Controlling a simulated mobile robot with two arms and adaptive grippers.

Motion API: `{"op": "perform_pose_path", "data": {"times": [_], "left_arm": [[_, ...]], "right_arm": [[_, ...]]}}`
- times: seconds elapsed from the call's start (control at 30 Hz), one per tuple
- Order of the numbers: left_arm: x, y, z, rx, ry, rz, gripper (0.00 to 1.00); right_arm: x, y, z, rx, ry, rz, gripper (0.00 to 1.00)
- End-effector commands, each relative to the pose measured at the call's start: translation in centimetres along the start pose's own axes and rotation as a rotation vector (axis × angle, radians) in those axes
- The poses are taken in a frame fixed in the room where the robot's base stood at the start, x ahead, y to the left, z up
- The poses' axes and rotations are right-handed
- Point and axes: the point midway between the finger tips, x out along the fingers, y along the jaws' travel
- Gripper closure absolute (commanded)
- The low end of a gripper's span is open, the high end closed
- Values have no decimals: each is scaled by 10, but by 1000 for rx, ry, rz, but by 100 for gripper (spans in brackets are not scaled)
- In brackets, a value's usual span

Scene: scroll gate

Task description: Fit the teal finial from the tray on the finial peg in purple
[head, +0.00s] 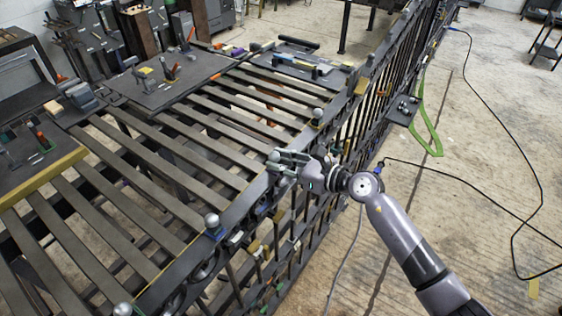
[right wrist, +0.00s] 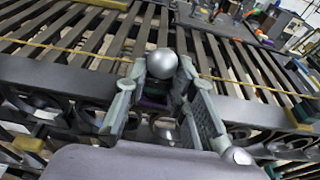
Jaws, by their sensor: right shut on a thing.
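My right gripper (head: 283,158) is over the near top rail of the slatted metal frame (head: 240,205). Its fingers are shut on a silver ball-topped finial (right wrist: 162,63), whose ball sits between the fingertips in the right wrist view. A little purple shows below the ball, between the fingers; whether it belongs to the finial or to a peg I cannot tell. The finial's lower part and any teal on it are mostly hidden by the fingers. I cannot tell whether it is seated on the rail. My left gripper is not in view.
Other silver ball finials stand along the rail, one with a blue base (head: 212,222) and one farther back (head: 318,113). Dark boards with small parts lie on the slats, at the left (head: 150,92) and back (head: 280,65). A green strap (head: 430,130) hangs at right.

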Motion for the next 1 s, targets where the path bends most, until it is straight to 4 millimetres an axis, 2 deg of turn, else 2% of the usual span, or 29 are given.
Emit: {"op": "perform_pose_path", "data": {"times": [0.13,0.17,0.5,0.83,1.0], "left_arm": [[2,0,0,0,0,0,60],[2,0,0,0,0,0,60],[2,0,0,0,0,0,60],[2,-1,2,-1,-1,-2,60],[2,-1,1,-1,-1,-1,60]], "right_arm": [[0,0,-3,0,1,0,100],[0,0,-2,0,1,0,75],[0,0,-2,0,2,0,53],[-2,0,-4,0,3,0,53],[-23,-1,-5,-2,6,-2,53]]}}
